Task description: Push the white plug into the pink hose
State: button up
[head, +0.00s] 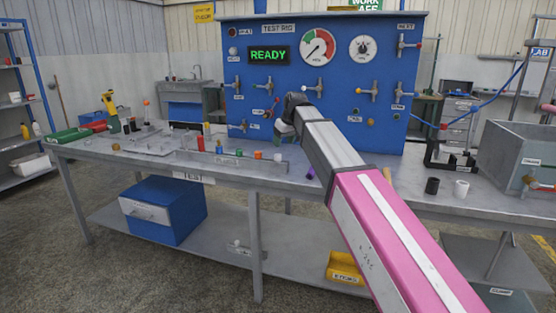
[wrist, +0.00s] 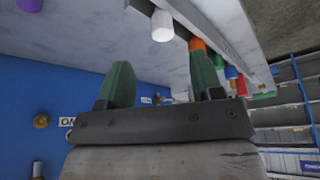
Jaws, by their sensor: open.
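A small white plug (wrist: 162,26) shows in the wrist view, just beyond and between the green fingertips of my gripper (wrist: 163,72). The gripper is open, with nothing between its fingers. In the head view the white plug (head: 278,157) sits at the right end of a row of coloured plugs on a low grey rack (head: 222,160) on the bench. My gripper (head: 284,138) is above that end of the rack, partly hidden by my arm. I cannot make out a pink hose in either view; the large pink surface is my own arm.
An orange plug (head: 258,155) stands left of the white one; in the wrist view it (wrist: 198,45) is close to the right finger. A purple piece (head: 310,173) lies to the right. The blue test rig panel (head: 275,95) with valves rises behind the bench.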

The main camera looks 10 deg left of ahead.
aim_at(277, 154)
jog(key=x, duration=0.3)
jog(key=shift+a+x, duration=0.15)
jog(key=shift+x, duration=1.2)
jog(key=shift+a+x, duration=0.15)
jog(key=shift+x, duration=1.2)
jog(key=shift+w+r, duration=0.15)
jog(key=shift+r, duration=0.05)
jog(key=c, duration=1)
